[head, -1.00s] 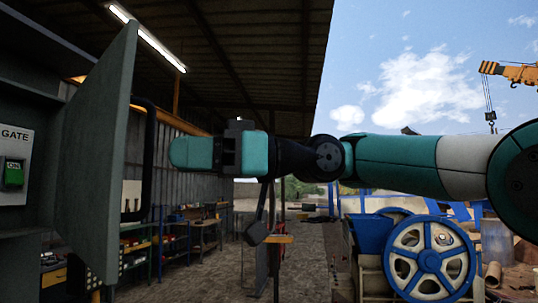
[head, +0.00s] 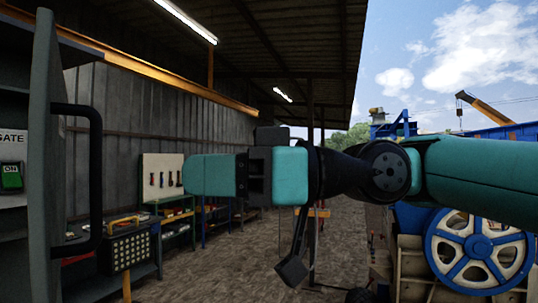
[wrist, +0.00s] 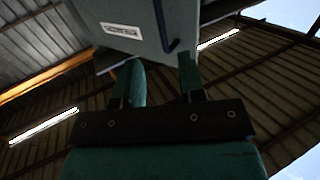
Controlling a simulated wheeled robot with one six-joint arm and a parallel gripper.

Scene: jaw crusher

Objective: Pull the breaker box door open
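The breaker box (head: 12,110) stands at the left edge of the head view, with a green ON button (head: 11,177) under a GATE label inside. Its grey door (head: 41,150) stands open, seen nearly edge-on. The black bar handle (head: 95,180) is on the door's right-facing side. My gripper (head: 190,174) points left at about handle height, right of the handle with a visible gap in the head view. In the wrist view my gripper's two fingers (wrist: 160,62) are spread with nothing clearly between them. A grey labelled surface (wrist: 125,30) is beyond them, perhaps the box or door.
A shelf with a lamp-like case (head: 128,250) and a tool board (head: 161,177) stand along the corrugated wall behind. A blue-wheeled machine (head: 478,250) is at the right. Open gravel floor (head: 235,270) lies between.

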